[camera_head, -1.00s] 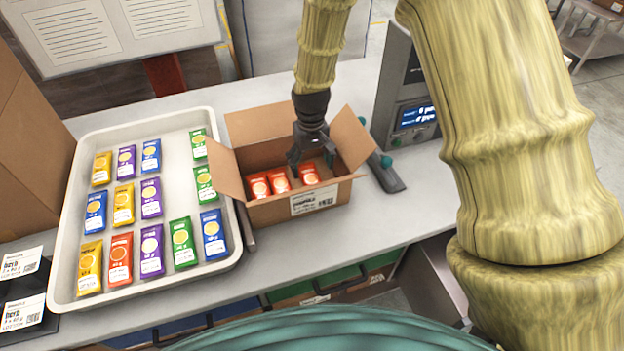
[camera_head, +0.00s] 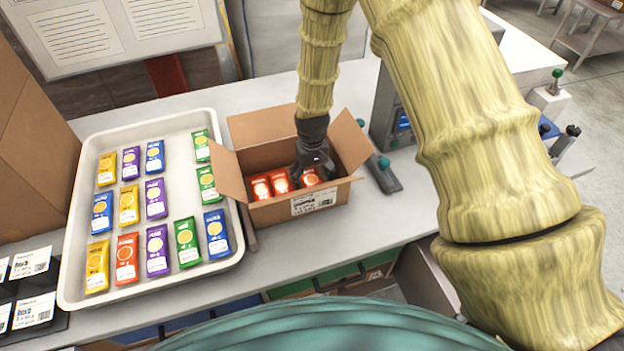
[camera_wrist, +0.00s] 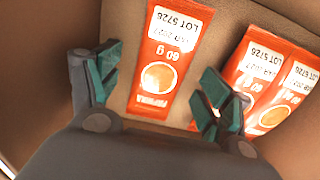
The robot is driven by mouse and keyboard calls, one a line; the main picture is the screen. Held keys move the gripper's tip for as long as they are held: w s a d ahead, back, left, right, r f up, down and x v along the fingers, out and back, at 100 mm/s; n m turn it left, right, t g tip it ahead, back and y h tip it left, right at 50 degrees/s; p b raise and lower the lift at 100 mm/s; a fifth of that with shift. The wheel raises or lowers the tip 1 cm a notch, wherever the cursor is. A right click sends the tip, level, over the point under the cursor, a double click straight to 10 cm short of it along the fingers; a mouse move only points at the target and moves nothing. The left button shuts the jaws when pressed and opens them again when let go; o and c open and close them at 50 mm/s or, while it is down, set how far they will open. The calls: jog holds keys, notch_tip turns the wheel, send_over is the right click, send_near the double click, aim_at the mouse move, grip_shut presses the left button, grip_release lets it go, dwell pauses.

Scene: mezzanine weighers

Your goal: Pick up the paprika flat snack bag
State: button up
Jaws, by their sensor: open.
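My gripper (camera_head: 312,165) is down inside the open cardboard box (camera_head: 285,207), over its right part. In the wrist view my open gripper (camera_wrist: 158,88) has its teal-padded fingers on either side of a red-orange bag marked PAPRIKA (camera_wrist: 160,78), with no visible contact. Two more red-orange bags (camera_wrist: 252,75) lie to the right in the wrist view, overlapping, partly behind the right finger. In the head view the box's bags show as two red bags (camera_head: 270,185) at left and one (camera_head: 310,177) partly hidden by my gripper. Another red-orange bag (camera_head: 126,259) lies in the tray.
A white tray (camera_head: 75,215) left of the box holds yellow, purple, blue, green and red bags. The box walls and raised flaps (camera_head: 351,140) surround my gripper closely. A grey weighing machine (camera_head: 385,115) stands to the right. Label stands (camera_head: 35,312) are at front left.

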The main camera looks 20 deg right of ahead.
jog(key=shift+f, duration=0.25)
jog(key=c, duration=1.1)
jog(key=shift+r, duration=0.1)
